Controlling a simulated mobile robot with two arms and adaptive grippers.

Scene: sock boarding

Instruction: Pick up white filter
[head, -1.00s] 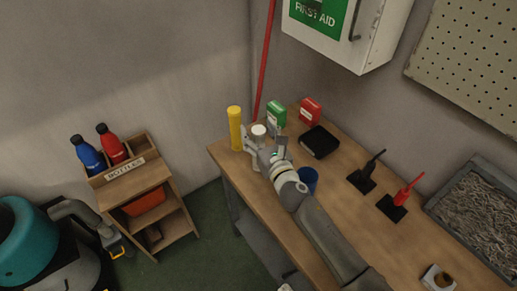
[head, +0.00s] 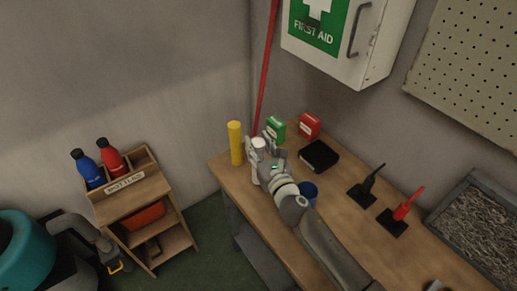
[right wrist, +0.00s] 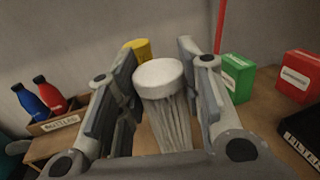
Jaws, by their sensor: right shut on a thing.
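The white filter (head: 259,144) is upright at the far end of the wooden table, between the fingers of my right gripper (head: 264,158). In the right wrist view the white filter (right wrist: 166,100) shows a round cap and a pleated body between both fingers. The right gripper (right wrist: 160,105) is shut on it. The filter's lower end is hidden, so I cannot tell whether it touches the table. My left gripper is not in the head view.
A yellow cylinder (head: 235,143) stands close to the left of the filter. A green box (head: 276,128), a red box (head: 309,125), a black box (head: 319,156) and a blue cup (head: 308,192) are nearby. A bottle rack (head: 132,196) stands left of the table (head: 262,220).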

